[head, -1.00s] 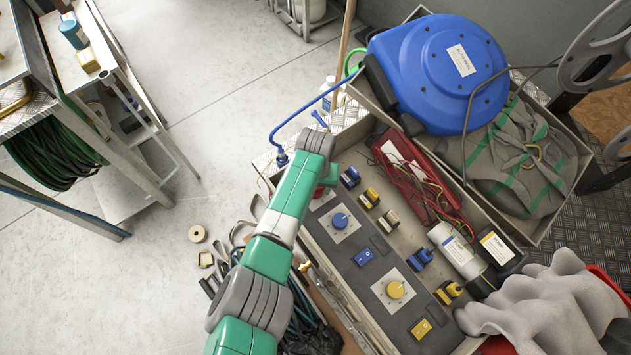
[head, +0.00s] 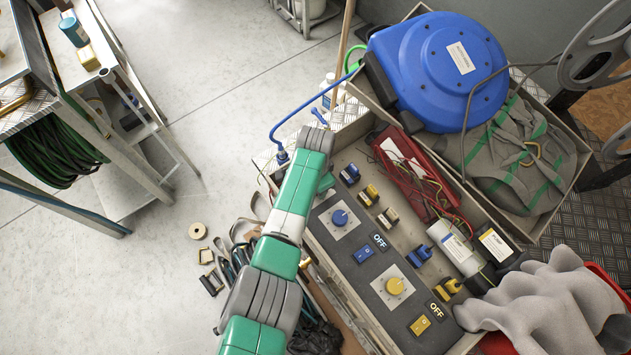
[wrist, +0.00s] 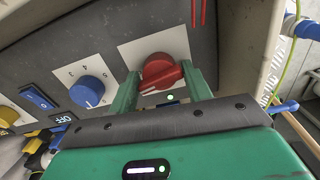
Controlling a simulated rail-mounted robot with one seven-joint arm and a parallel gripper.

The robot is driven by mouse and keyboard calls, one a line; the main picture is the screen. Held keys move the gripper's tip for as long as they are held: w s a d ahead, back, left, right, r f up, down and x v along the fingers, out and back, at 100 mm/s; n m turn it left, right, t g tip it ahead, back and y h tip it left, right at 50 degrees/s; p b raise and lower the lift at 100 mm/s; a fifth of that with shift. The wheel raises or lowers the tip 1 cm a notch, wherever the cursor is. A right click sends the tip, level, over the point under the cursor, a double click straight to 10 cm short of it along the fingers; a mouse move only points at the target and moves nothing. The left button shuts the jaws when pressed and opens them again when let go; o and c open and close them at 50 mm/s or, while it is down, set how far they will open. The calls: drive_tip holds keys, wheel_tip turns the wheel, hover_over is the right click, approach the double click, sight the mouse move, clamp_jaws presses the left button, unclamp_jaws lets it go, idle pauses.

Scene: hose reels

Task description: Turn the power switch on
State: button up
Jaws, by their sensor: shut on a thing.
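A red rotary knob (wrist: 160,74) sits on a white square plate on the dark control panel (head: 335,258). It looks like the power switch, though I see no label naming it. My gripper (wrist: 161,82) is shut on this knob, with one green finger on each side. A small green light (wrist: 170,98) glows below the knob, by a small display partly hidden behind my gripper. In the head view my arm hides the knob. Small displays by the blue rocker (head: 363,254) and the yellow rocker (head: 420,326) read OFF.
A blue knob (head: 340,217) and a yellow knob (head: 394,286) share the panel. Blue and yellow plugs stand beside it. A blue hose reel (head: 438,72), a grey glove (head: 548,305) and a red case (head: 408,172) crowd the right. Open floor lies to the left.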

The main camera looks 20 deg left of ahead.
drive_tip(key=shift+m, duration=1)
drive_tip(key=o, duration=0.7)
wheel_tip(320, 180, up, 8)
drive_tip(key=p, duration=0.3)
